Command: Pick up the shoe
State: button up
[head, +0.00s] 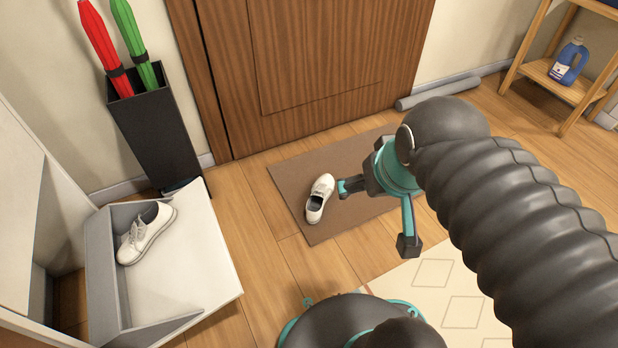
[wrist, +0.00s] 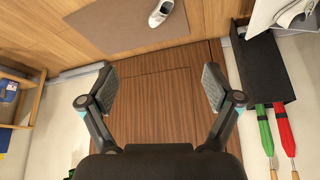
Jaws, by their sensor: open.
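A white shoe (head: 319,198) lies on the brown doormat (head: 291,184) in front of the wooden door. A second white shoe (head: 146,234) rests in the open grey-white cabinet drawer at the left. My gripper (head: 376,216) is open and empty, above the mat and to the right of the mat shoe in the head view. In the wrist view my gripper (wrist: 153,85) has its fingers spread wide, with the door between them. The mat shoe also shows at the top of the wrist view (wrist: 160,13), beyond the fingertips.
A black umbrella stand (head: 155,130) with red and green umbrellas stands left of the door (head: 300,60). The open drawer (head: 200,255) juts out at the left. A grey roll (head: 438,92) lies along the wall. A wooden shelf (head: 545,78) with a blue bottle (head: 568,62) stands at right.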

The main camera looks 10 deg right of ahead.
aim_at(145, 229)
jog(key=u, duration=2.05)
jog(key=k, duration=1.2)
jog(key=z, duration=0.55)
jog(key=i, duration=1.8)
jog(key=u, duration=0.6)
